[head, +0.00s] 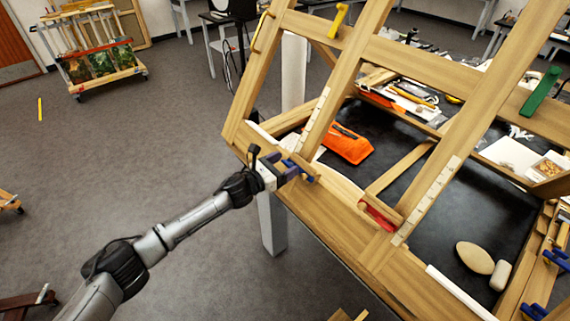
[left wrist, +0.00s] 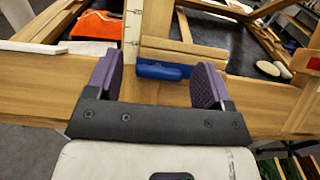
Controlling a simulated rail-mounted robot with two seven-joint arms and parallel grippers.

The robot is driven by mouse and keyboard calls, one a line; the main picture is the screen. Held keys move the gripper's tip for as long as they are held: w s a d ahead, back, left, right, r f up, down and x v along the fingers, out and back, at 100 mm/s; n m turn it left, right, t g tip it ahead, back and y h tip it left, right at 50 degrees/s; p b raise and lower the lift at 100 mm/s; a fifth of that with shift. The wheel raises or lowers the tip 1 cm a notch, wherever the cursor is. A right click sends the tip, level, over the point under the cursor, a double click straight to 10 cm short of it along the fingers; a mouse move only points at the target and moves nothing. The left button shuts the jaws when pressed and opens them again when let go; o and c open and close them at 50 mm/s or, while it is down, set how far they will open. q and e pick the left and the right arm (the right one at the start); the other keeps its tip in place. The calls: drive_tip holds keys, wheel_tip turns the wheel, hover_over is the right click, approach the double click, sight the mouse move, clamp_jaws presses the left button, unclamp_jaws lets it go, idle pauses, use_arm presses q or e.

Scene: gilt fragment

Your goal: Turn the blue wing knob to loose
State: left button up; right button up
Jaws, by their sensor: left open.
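The blue wing knob (left wrist: 160,71) sits on the wooden easel frame, at the foot of an upright, with its long side lying across the left wrist view. In the head view the blue knob (head: 304,168) shows partly behind my left gripper (head: 285,172). My left gripper is open, with its two purple-padded fingers (left wrist: 157,80) on either side of the knob in the left wrist view. A gap shows between the knob and each pad. I cannot tell whether the fingertips reach as far as the knob. My right gripper is in neither view.
A red wing knob (head: 378,213) sits on the same frame to the right. An orange pouch (head: 347,144) lies on the black tabletop behind the rail. More blue knobs (head: 555,258) are at the far right. Open grey floor (head: 150,130) lies to the left.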

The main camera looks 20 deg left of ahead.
use_arm(q)
drive_tip(key=shift+w+d, duration=0.2)
drive_tip(key=shift+w, duration=0.1)
drive_tip(key=shift+c, duration=0.3)
drive_tip(key=c, duration=0.9)
drive_tip(key=shift+o, duration=0.2)
